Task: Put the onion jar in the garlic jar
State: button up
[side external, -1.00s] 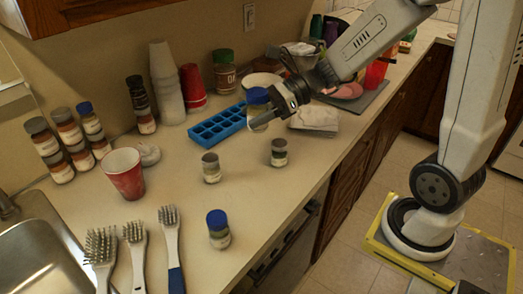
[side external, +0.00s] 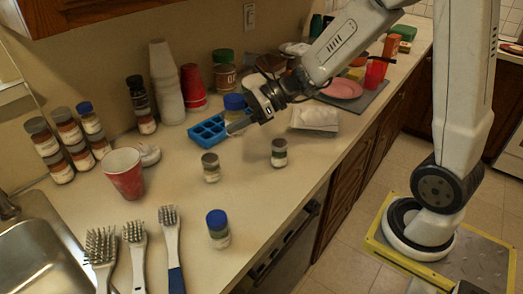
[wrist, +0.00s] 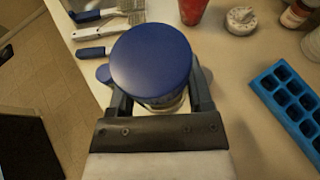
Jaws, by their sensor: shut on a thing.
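My gripper (side external: 243,116) is shut on a blue-lidded jar (side external: 234,102) and holds it above the counter near the blue ice tray. In the wrist view the jar's round blue lid (wrist: 152,62) sits between the two fingers and hides most of its body. Three small jars stand upright and apart on the open counter: a grey-lidded jar (side external: 211,167), a dark-lidded jar (side external: 279,153) and another blue-lidded jar (side external: 218,229). The labels are too small to read, so I cannot tell which is onion or garlic.
The blue ice tray (side external: 208,131) lies beside the held jar. A red cup (side external: 125,174), brushes (side external: 138,255), a jar cluster (side external: 62,150) and stacked white cups (side external: 166,85) stand left. Counter among the small jars is clear.

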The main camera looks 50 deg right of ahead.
jog(key=w+f, duration=0.2)
jog(key=w, duration=0.3)
send_over(208, 158)
jog(key=shift+s+f, duration=0.15)
jog(key=shift+f, duration=1.15)
jog(key=shift+s+f, duration=0.15)
jog(key=shift+f, duration=1.15)
jog(key=shift+w+f, duration=0.25)
jog(key=shift+f, duration=1.6)
jog(key=shift+f, duration=0.1)
jog(key=o, duration=1.3)
jog(key=shift+o, duration=0.2)
